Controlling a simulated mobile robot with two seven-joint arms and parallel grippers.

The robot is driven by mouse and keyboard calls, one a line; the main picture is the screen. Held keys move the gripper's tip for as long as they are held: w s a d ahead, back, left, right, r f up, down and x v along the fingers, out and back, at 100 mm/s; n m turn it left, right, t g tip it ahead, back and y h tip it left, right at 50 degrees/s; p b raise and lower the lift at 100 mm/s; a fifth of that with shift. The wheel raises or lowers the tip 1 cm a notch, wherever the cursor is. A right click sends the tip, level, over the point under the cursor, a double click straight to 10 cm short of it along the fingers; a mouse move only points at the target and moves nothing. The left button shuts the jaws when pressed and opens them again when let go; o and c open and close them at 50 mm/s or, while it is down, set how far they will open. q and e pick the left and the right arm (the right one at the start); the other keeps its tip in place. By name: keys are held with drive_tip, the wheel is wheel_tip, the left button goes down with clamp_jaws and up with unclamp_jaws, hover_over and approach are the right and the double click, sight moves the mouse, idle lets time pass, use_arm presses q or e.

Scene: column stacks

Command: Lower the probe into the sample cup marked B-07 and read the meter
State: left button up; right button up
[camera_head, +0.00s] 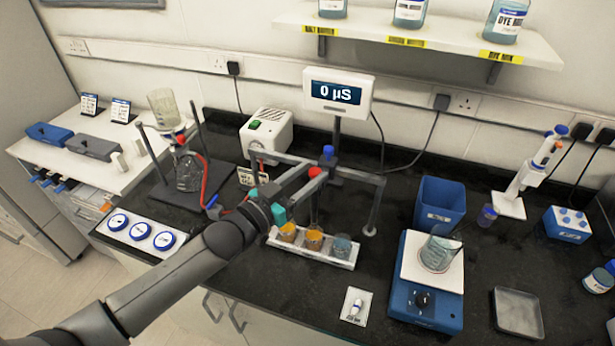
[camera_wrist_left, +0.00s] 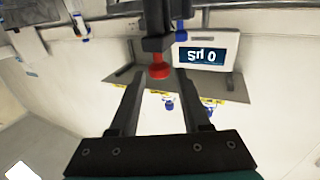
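The meter (camera_head: 337,92) shows "0 µS" in the head view; its display is upside down in the wrist view (camera_wrist_left: 201,56). A white rack (camera_head: 310,250) holds three sample cups: two with orange contents (camera_head: 288,232) (camera_head: 313,241) and one blue-grey (camera_head: 342,247). I cannot read their marks. A red-knobbed probe (camera_head: 314,172) hangs upright from a grey stand above the rack. My left gripper (camera_head: 311,179) is at the knob. In the left wrist view, its fingers are apart (camera_wrist_left: 158,84), with the red knob (camera_wrist_left: 158,71) at the gap between their tips. My right gripper is not seen.
The stand's bar and posts (camera_head: 378,205) are close to the gripper. A blue bin (camera_head: 440,203) and a balance-like device with a beaker (camera_head: 425,306) stand right. A flask on a stand (camera_head: 188,172) and a white box (camera_head: 266,133) stand left and behind.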

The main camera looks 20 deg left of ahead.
use_arm(q)
drive_tip(key=shift+o, duration=1)
drive_tip(key=shift+f, duration=0.15)
drive_tip(key=shift+s, duration=0.1)
drive_tip(key=shift+s+a+f, duration=0.1)
drive_tip(key=shift+s, duration=0.1)
drive_tip(key=b+v, duration=0.1)
drive_tip(key=v, duration=1.3)
drive_tip(key=shift+s+a+r, duration=0.2)
drive_tip(key=shift+s, duration=0.05)
